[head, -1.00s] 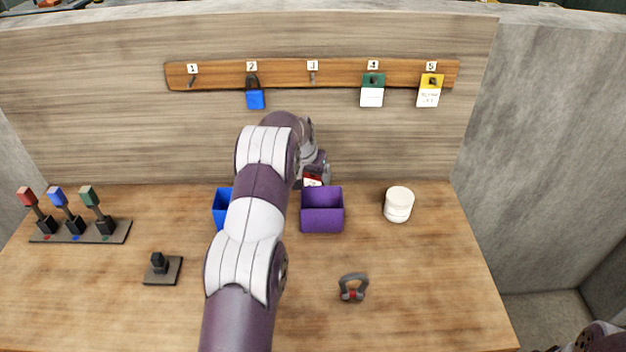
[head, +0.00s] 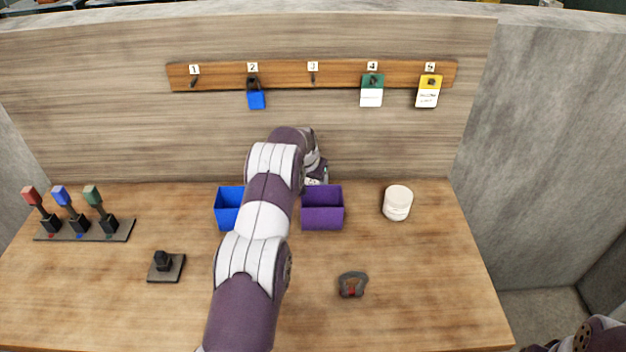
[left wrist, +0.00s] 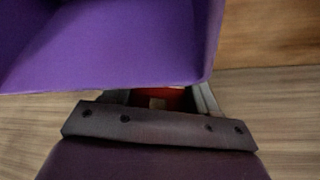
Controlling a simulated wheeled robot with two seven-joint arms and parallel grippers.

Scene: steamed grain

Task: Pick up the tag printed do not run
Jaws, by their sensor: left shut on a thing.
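My left gripper (head: 317,175) is at the back of the table, low behind the purple bin (head: 322,216), and mostly hidden by my arm and the bin. It is shut on a red tag, which shows as a small red patch (left wrist: 150,98) between the fingers in the left wrist view. The tag's print cannot be read. The purple bin's wall (left wrist: 110,45) fills the upper left of that view, close to the fingers. A green and white tag (head: 372,91) hangs at hook 4 and a yellow and white tag (head: 429,92) at hook 5. My right gripper is not in view.
A wooden hook rail (head: 312,74) holds a blue padlock (head: 256,98). A blue bin (head: 228,209) stands left of the purple one. A white jar (head: 398,203), a grey shackle (head: 353,285), a black stand (head: 166,267) and a switch row (head: 85,231) are on the table.

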